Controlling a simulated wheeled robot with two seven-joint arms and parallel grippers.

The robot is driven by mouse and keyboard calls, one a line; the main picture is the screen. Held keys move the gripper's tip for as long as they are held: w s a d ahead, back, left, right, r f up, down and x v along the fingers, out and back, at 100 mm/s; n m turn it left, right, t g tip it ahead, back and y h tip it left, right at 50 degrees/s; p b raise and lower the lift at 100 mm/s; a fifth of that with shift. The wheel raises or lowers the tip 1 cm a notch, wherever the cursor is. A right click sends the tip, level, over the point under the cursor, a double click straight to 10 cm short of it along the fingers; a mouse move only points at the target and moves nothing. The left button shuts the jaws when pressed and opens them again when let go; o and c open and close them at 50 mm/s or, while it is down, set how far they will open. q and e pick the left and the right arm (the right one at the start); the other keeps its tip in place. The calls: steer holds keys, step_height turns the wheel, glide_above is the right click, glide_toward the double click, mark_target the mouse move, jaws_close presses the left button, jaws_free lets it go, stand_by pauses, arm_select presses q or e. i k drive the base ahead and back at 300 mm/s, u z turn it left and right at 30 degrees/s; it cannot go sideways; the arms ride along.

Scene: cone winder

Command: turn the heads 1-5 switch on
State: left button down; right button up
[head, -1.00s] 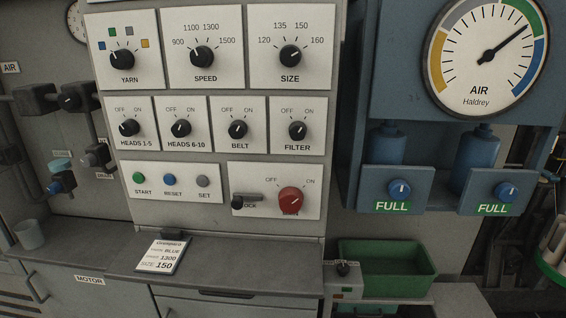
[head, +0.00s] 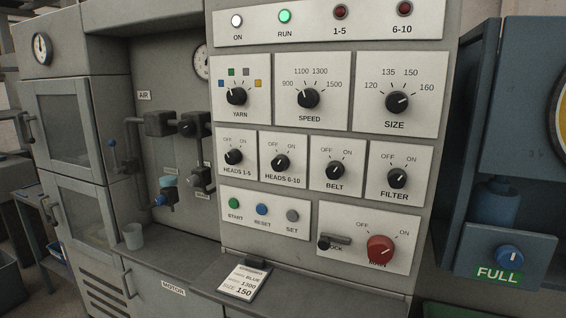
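The heads 1-5 switch (head: 233,157) is a small black rotary knob on a white plate, left end of the row of switches on the grey control panel. OFF is marked at its upper left and ON at its upper right. Its pointer mark is too small to read surely. The heads 6-10 switch (head: 280,163) is just to its right. The 1-5 lamp (head: 340,12) at the top is dark red and looks unlit. Neither of my grippers is in view, and nothing touches the switch.
Belt (head: 335,170) and filter (head: 397,178) knobs continue the row. Below are the start (head: 234,203), reset and set buttons and the red main switch (head: 380,249). A card (head: 243,281) lies on the ledge. Pipes and valves stick out at left. The space before the panel looks clear.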

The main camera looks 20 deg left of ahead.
mark_target(235, 157)
steer(key=u, duration=0.25)
steer(key=k, duration=0.45)
steer(key=u, duration=1.5)
steer(key=i, duration=0.95)
steer(key=z, duration=0.25)
